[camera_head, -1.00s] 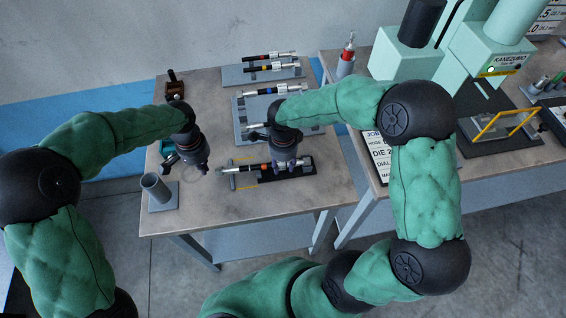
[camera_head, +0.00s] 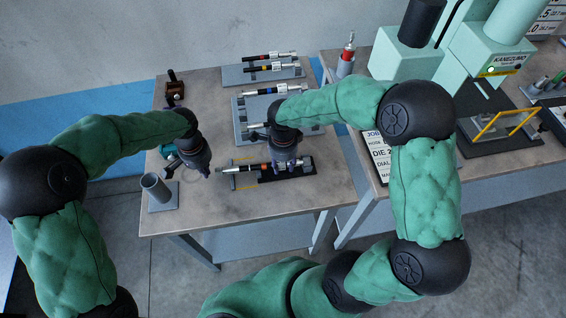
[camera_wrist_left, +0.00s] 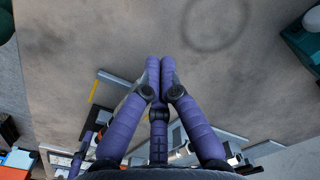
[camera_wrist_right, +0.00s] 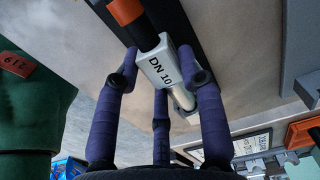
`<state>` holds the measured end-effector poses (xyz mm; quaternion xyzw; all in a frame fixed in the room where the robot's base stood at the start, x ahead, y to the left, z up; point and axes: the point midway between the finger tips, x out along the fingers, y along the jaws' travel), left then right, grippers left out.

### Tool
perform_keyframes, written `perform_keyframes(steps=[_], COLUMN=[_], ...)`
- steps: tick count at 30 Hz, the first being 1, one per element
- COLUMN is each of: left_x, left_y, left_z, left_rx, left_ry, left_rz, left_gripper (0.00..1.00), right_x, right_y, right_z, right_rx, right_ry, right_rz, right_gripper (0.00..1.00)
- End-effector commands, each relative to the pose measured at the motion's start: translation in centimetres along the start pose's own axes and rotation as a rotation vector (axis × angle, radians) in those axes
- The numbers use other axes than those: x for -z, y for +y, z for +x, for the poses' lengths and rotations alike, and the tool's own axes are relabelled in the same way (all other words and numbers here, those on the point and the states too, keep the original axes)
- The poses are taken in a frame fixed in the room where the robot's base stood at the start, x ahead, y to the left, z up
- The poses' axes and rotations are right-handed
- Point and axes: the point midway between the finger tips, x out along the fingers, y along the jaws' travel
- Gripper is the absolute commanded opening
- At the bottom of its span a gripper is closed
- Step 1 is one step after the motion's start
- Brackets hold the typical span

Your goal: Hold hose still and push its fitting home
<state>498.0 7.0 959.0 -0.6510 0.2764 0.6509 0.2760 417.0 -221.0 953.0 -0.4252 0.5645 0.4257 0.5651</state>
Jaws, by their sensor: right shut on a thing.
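The hose (camera_head: 246,168) lies in a black cradle on the near part of the left table. It has an orange band and a white "DN 10" sleeve (camera_wrist_right: 158,68). Its metal fitting (camera_head: 229,171) is at the left end; how far it is seated I cannot tell. My right gripper (camera_head: 284,168) is shut on the hose around the sleeve, with fingers on both sides in the right wrist view. My left gripper (camera_head: 205,174) is just left of the fitting, apart from it. Its fingertips meet with nothing between them in the left wrist view (camera_wrist_left: 160,62).
Racks with more hoses (camera_head: 271,67) stand behind. A grey cup (camera_head: 157,188) is at the table's left edge, with a teal object (camera_head: 169,151) behind it. A green press (camera_head: 405,58) and a yellow-framed fixture (camera_head: 503,124) are on the right table.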

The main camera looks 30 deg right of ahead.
Motion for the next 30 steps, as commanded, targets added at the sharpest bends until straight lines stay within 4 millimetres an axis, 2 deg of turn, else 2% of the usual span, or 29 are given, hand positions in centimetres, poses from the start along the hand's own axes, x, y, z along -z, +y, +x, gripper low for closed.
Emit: perform_keyframes(steps=[16, 30], left_x=[0.0, 0.1], left_y=[0.0, 0.1], left_z=[1.9, 2.0], left_rx=[0.000, 0.000], left_ry=[-0.001, -0.001], left_rz=[0.001, 0.001], left_gripper=[0.00, 0.00], right_x=[0.0, 0.0], right_y=[0.4, 0.5], right_z=[0.3, 0.3], right_rx=[-0.013, -0.013], right_ry=[0.002, 0.003], right_rz=[0.001, 0.001], right_gripper=[0.00, 0.00])
